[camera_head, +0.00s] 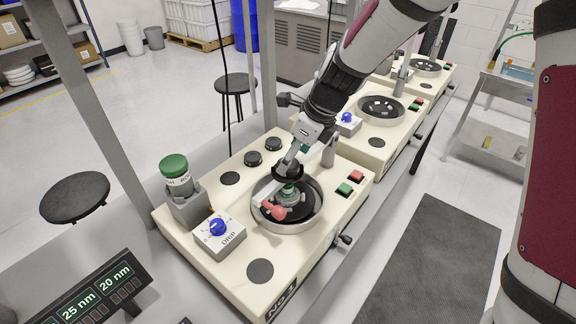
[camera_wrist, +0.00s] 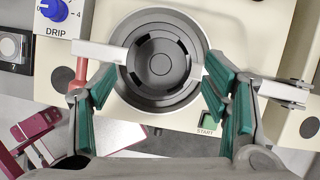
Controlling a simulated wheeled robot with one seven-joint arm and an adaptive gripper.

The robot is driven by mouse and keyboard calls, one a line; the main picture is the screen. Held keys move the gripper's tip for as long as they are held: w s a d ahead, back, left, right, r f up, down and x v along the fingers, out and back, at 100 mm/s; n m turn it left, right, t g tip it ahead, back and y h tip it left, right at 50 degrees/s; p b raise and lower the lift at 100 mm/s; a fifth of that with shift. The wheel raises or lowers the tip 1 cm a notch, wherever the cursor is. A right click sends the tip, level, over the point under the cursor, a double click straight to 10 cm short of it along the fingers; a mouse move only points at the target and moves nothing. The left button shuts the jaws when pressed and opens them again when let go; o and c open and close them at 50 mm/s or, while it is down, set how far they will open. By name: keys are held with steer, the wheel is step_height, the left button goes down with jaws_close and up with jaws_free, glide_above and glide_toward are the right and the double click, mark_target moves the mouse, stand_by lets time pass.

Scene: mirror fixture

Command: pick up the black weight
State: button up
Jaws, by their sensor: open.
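Two short black round pieces that look like weights, one (camera_head: 253,158) and another (camera_head: 272,143), stand on the back of the cream machine (camera_head: 320,262). In the wrist view a dark grey round piece (camera_wrist: 160,64) sits inside the metal bowl (camera_wrist: 195,28); I cannot tell whether it is the black weight. My gripper (camera_head: 289,197) is low over the bowl. In the wrist view my gripper (camera_wrist: 160,70) is open, its teal fingers on either side of the round piece, with no clear contact. The arm partly hides the bowl in the head view.
A green-capped jar (camera_head: 175,176) and a blue DRIP knob (camera_head: 217,227) stand left of the bowl. A red-ended handle (camera_head: 275,211) is close to my gripper. Red (camera_head: 356,176) and green (camera_head: 345,189) buttons are to the right. Another similar machine (camera_head: 372,140) stands behind.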

steer(key=shift+x, duration=1.3)
steer(key=c, duration=1.6)
steer(key=shift+r, duration=0.15)
